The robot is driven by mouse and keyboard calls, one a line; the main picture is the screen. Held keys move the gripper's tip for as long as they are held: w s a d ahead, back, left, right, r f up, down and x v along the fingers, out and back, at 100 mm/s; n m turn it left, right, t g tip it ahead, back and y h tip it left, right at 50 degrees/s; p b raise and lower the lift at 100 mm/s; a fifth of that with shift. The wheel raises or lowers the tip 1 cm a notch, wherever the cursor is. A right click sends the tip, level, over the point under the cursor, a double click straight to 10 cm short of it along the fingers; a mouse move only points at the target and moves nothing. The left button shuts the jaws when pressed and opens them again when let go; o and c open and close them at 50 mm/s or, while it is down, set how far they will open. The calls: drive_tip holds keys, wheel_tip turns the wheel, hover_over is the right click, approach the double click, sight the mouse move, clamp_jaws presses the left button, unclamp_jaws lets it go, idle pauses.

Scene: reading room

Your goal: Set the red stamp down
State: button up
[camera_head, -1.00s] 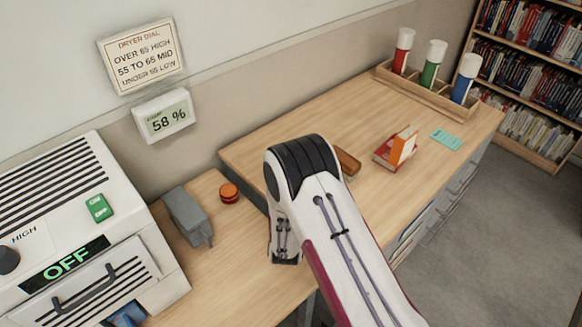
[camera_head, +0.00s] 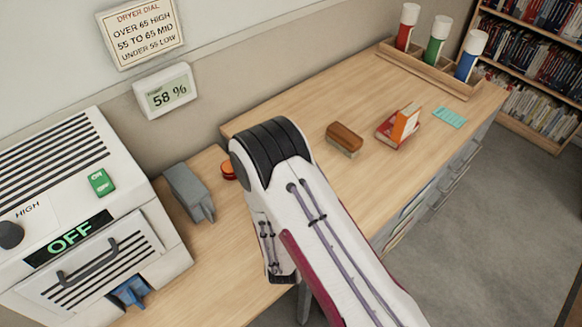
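My arm's white and red links with a black joint cross the middle of the view, over the near edge of the table. My gripper cannot be made out, so what it holds is hidden. I see no thing that is clearly a red stamp. A small round red-orange object (camera_head: 228,170) lies on the table (camera_head: 222,240), partly covered by my arm. A red cylinder with a white top (camera_head: 407,26) stands upright in a wooden rack (camera_head: 427,72) at the back right, beside a green one (camera_head: 436,40) and a blue one (camera_head: 470,54).
A grey device (camera_head: 187,190) sits left of my arm. A white dryer (camera_head: 85,215) reading OFF stands at the left, with a blue part (camera_head: 131,291) below its front. A brown block (camera_head: 344,139), books (camera_head: 401,124) and a teal card (camera_head: 450,118) lie at the right.

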drive_tip(key=shift+r, duration=0.1)
idle(0.8)
drive_tip(key=shift+w+d+r+m+g, duration=0.2)
drive_tip(key=shift+w+r+m+g, duration=0.1)
drive_tip(key=shift+w+r, duration=0.3)
drive_tip(key=d+r+m+g+y, duration=0.1)
drive_tip(key=d+r+g, duration=0.15)
drive_tip(key=r, duration=0.45)
drive_tip(key=d+r+g+y, duration=0.1)
drive_tip(key=d+r+g, duration=0.15)
drive_tip(key=r, duration=0.45)
drive_tip(key=s+d+r+n+g, duration=0.1)
drive_tip(key=s+d+r+g, duration=0.1)
drive_tip(key=s+d+r, duration=0.4)
drive_tip(key=s+d+r+g, duration=0.2)
drive_tip(key=s+r, duration=0.2)
drive_tip(key=s, duration=0.5)
drive_tip(key=s+d+g+h, duration=0.1)
drive_tip(key=s+d, duration=0.2)
drive_tip(key=s, duration=0.6)
drive_tip(key=s+d+g+h, duration=0.1)
drive_tip(key=s+d, duration=0.3)
drive_tip(key=s, duration=0.5)
drive_tip(key=shift+s+r+n+g, duration=0.25)
drive_tip(key=shift+r+n+g, duration=0.05)
drive_tip(key=shift+r+g, duration=0.1)
